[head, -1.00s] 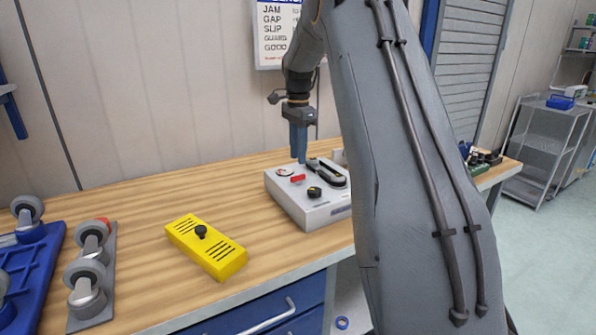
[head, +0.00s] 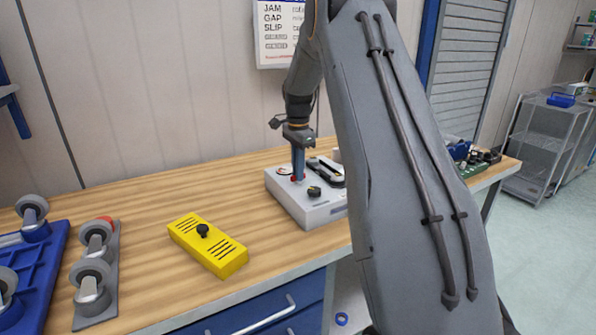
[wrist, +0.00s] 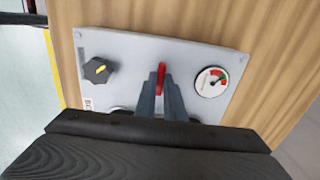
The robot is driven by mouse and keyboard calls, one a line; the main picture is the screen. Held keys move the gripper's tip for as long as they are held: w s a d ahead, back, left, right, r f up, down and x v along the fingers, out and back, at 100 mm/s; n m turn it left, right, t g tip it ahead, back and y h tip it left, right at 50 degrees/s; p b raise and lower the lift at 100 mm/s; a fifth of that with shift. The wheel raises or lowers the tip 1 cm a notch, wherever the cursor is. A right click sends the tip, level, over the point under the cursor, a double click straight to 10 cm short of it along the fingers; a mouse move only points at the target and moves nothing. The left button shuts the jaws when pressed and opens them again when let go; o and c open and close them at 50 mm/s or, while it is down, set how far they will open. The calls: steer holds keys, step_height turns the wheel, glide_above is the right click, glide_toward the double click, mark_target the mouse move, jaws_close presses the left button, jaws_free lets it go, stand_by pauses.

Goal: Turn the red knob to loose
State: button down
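The red knob (head: 296,179) is a narrow red bar on top of a light grey control box (head: 318,212) on the workbench. In the wrist view the red knob (wrist: 161,74) runs up and down the picture. My gripper (head: 299,174) points straight down at the knob. In the wrist view its two fingertips (wrist: 160,88) stand on either side of the knob's near part, with the rest showing beyond them. The gap is so narrow that I cannot tell whether the fingers press on it. Labels by the knob are not readable.
A black knob with a yellow mark (wrist: 98,70) and a round dial gauge (wrist: 211,82) flank the red knob. A dark handle (head: 328,171) lies on the box's far right. A yellow box (head: 208,246) sits left, with bare bench between; casters (head: 96,285) stand farther left.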

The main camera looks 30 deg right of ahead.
steer(key=shift+n, duration=0.3)
steer(key=n, duration=0.3)
steer(key=shift+n, duration=0.4)
steer(key=n, duration=0.4)
steer(key=shift+n, duration=0.3)
steer(key=n, duration=0.4)
steer(key=shift+r, duration=0.1)
steer(key=n, duration=0.4)
steer(key=shift+n+p, duration=0.3)
steer(key=shift+p, duration=0.05)
steer(key=shift+n, duration=0.3)
steer(key=c, duration=1.8)
jaws_free()
steer(key=shift+c, duration=0.2)
